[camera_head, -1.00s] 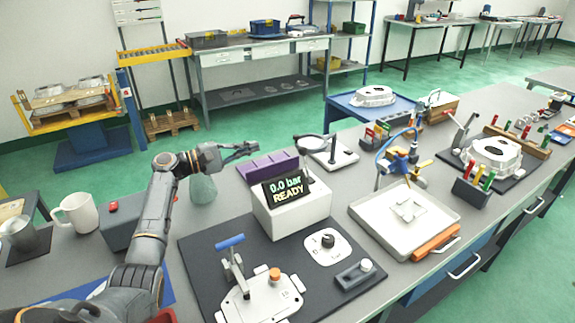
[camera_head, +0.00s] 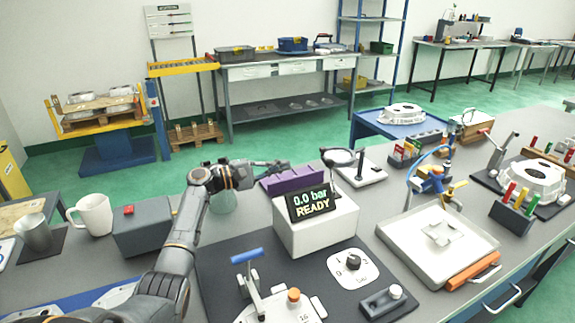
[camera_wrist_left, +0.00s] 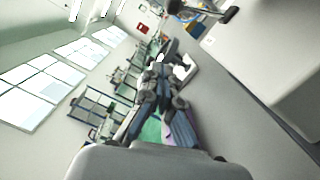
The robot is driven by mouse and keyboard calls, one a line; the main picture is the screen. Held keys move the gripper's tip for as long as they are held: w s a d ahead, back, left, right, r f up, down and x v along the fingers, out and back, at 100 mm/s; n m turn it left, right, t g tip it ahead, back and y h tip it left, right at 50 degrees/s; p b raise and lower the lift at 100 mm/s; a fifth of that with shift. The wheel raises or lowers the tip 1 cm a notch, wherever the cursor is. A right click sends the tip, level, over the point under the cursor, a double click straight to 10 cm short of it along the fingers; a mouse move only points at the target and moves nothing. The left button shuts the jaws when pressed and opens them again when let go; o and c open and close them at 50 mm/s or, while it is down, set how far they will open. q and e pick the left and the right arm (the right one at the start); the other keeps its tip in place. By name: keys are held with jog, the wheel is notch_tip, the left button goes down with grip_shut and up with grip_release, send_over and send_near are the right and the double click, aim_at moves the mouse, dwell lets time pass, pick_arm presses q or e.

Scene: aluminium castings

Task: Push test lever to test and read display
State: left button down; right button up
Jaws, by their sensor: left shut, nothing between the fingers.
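The display (camera_head: 312,203) is lit on the white box (camera_head: 318,232) and reads "0.0 bar READY". In front of it on the dark mat are a white dial plate with a black knob (camera_head: 353,261) and a grey slotted block with a white-knobbed lever (camera_head: 383,302). A blue-handled clamp (camera_head: 247,257) stands over a casting at the mat's front left. Which lever is the test lever is not labelled legibly. My left gripper (camera_head: 284,168) is shut and empty, above and behind the display's left side, away from the levers. It also shows in the left wrist view (camera_wrist_left: 163,92). My right gripper is not seen.
A purple rack (camera_head: 291,180) and a round magnifier on a stand (camera_head: 340,158) are close to my gripper. A white tray (camera_head: 410,245) with an orange handle lies right of the mat. A grey box with a red button (camera_head: 143,232) and a white mug (camera_head: 92,215) stand left.

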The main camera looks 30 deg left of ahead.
aim_at(332, 178)
pick_arm(q)
jog(key=w+d+r+p, duration=0.1)
jog(key=w+d+p, duration=0.3)
jog(key=d, duration=0.4)
jog(key=shift+w+r+p, duration=0.2)
jog(key=shift+w+p, duration=0.1)
jog(key=shift+w, duration=0.2)
jog(key=shift+d, duration=0.1)
jog(key=shift+s+d, duration=0.1)
